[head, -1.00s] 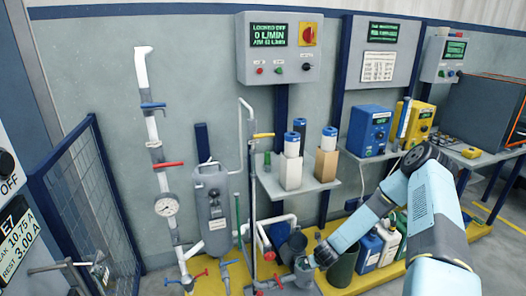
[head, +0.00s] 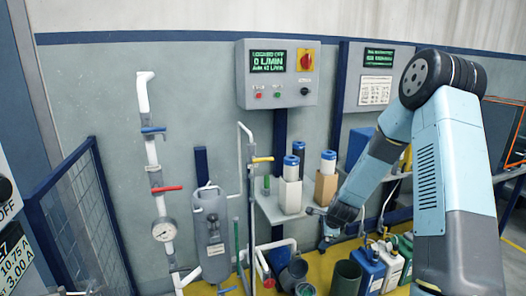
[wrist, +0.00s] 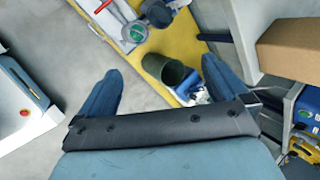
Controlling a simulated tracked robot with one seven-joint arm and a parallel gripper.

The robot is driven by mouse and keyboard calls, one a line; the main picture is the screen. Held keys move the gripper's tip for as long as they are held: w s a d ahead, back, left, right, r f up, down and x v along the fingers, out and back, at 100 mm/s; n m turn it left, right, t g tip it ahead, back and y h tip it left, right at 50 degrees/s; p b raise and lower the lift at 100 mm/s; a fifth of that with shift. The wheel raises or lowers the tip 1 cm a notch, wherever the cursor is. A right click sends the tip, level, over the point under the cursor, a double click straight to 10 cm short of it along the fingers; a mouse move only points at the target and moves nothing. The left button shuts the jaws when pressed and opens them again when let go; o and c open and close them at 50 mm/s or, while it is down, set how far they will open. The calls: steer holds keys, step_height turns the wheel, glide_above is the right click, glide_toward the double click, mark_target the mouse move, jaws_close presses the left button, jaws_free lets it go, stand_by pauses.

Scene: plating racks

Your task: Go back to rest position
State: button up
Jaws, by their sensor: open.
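My gripper (head: 326,238) is at the end of my light-blue arm, raised in front of the wall rig in the head view. In the wrist view my gripper (wrist: 162,84) has its two dark blue fingers wide apart, with nothing between them. A dark green bin (wrist: 168,70) shows beyond the fingers, on the yellow platform (wrist: 120,40). My gripper hangs near the right-hand edge of the shelf in the head view; the distance to it cannot be told.
A shelf (head: 268,208) holds blue-capped filter cartridges. The grey tank (head: 210,235) and white pipe with a gauge (head: 164,230) stand left. Jugs (head: 368,268) and the green bin (head: 345,279) stand below my arm. A mesh fence (head: 85,225) is at the far left.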

steer(key=s+a+r+n+h, duration=0.1)
steer(key=s+r+n, duration=0.55)
steer(key=r, duration=0.65)
steer(key=s+r+n, duration=0.5)
steer(key=s+r, duration=0.3)
steer(key=r, duration=0.5)
steer(key=s+r+n, duration=0.4)
steer(key=s+r, duration=0.1)
steer(key=s, duration=0.6)
steer(key=s+d+r+n, duration=0.1)
steer(key=s+r+n, duration=0.2)
steer(key=s, duration=0.9)
step_height(320, 180, up, 3)
steer(key=shift+d+f+n, duration=0.1)
steer(key=shift+d+n, duration=0.2)
steer(key=shift+n, duration=0.05)
steer(key=shift+c, duration=0.3)
